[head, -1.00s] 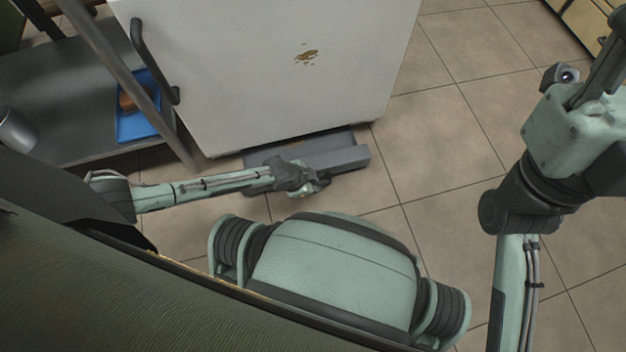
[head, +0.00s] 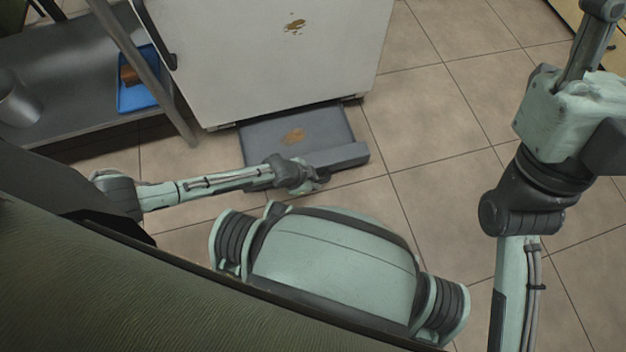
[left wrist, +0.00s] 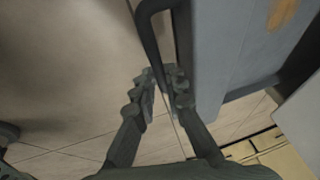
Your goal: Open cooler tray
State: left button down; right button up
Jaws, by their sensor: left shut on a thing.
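The grey cooler tray (head: 262,138) sticks out low from under the front of the white cooler (head: 270,75), close to the floor. A brown stain marks its flat inside. Its raised front edge (head: 345,156) faces me. In the left wrist view, my left gripper (left wrist: 162,88) is shut on the dark handle (left wrist: 152,35) on the tray's front (left wrist: 215,70). The exact grip is partly hidden by the fingers. My right arm stands at the right, with its gripper out of view.
A metal shelf (head: 75,115) stands at the left, bearing a blue tray (head: 132,97) with a brown block (head: 129,75) and a metal pot (head: 15,98). A slanted post (head: 150,75) rises beside the cooler. Tiled floor (head: 430,120) is clear at the right.

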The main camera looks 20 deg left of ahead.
pick_arm(q)
jog(key=c, duration=1.8)
grip_release()
jog(key=shift+c, duration=0.2)
jog(key=shift+r, duration=0.1)
jog(key=v, duration=1.2)
